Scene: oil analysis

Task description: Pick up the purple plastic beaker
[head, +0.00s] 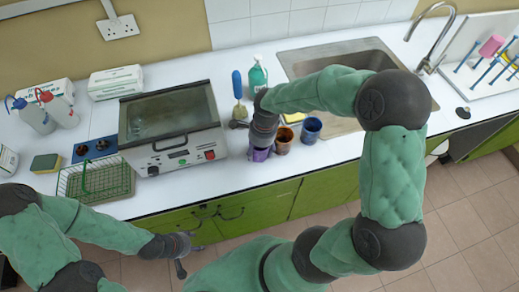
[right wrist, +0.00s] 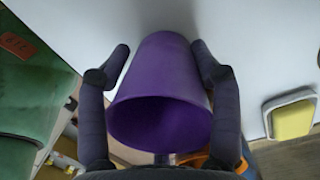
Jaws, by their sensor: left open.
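The purple plastic beaker (head: 260,154) stands on the white counter near its front edge, partly hidden by my right gripper (head: 258,142) in the head view. In the right wrist view the beaker (right wrist: 160,85) fills the middle, its wide mouth toward the camera. The two fingers of my right gripper (right wrist: 161,52) lie on either side of it, with narrow gaps showing near the fingertips. My left gripper (head: 182,257) is open and empty, low in front of the green cabinets.
A brown beaker (head: 283,138) stands close to the right of the purple one, with a blue beaker (head: 311,129) beyond it. A heating bath (head: 170,122) stands to the left, beside a green wire basket (head: 95,182). A soap bottle (head: 258,76) and the sink (head: 335,55) are behind.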

